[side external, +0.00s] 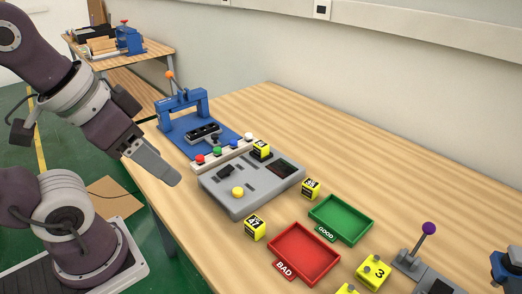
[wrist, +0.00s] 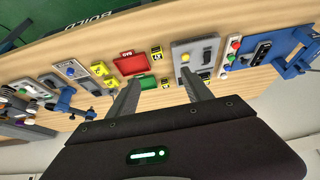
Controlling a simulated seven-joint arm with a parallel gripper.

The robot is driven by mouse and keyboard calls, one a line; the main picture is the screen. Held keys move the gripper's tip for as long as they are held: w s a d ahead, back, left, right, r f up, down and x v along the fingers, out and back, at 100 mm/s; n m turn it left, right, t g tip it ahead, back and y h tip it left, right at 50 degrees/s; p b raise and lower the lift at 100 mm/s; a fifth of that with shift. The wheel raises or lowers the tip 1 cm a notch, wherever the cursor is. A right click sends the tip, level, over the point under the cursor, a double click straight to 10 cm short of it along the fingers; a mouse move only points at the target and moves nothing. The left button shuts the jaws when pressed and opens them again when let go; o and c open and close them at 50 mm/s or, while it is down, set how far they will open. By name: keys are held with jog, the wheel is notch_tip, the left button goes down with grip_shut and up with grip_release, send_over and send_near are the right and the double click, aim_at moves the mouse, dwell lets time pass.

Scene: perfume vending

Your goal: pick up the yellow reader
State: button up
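Several yellow blocks are in view, and I cannot tell for sure which is the yellow reader. One yellow block with a dark face (side external: 262,150) sits on the grey panel (side external: 240,209) near its back edge. Another dark-faced yellow block (side external: 255,226) stands in front of the panel, and a third (side external: 310,188) stands at its right. Two larger yellow blocks are near the front, one marked 3 (side external: 373,272). My gripper (side external: 172,178) hangs above the table's left edge, left of the panel. In the wrist view my gripper (wrist: 160,77) has its fingers apart with nothing between them.
A red BAD tray (side external: 303,254) and a green GOOD tray (side external: 341,219) lie right of the panel. A blue press stand (side external: 190,125) and a strip of coloured buttons (side external: 222,152) stand behind it. A purple-knobbed lever (side external: 428,229) is at right. The back right table is clear.

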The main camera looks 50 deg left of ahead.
jog(key=w+r+n+g+h, duration=0.1)
jog(key=w+r+n, duration=0.2)
jog(key=w, duration=0.2)
jog(key=n+g+y, duration=0.1)
jog(key=n+g, duration=0.4)
jog(key=n, duration=1)
send_over(261, 143)
notch_tip(261, 143, down, 19)
jog(key=shift+a+f, duration=0.1)
jog(key=shift+f, duration=0.05)
jog(key=f, duration=0.6)
jog(key=shift+s+d+f, duration=0.1)
jog(key=shift+d+f, duration=0.1)
jog(key=shift+f, duration=0.3)
grip_shut()
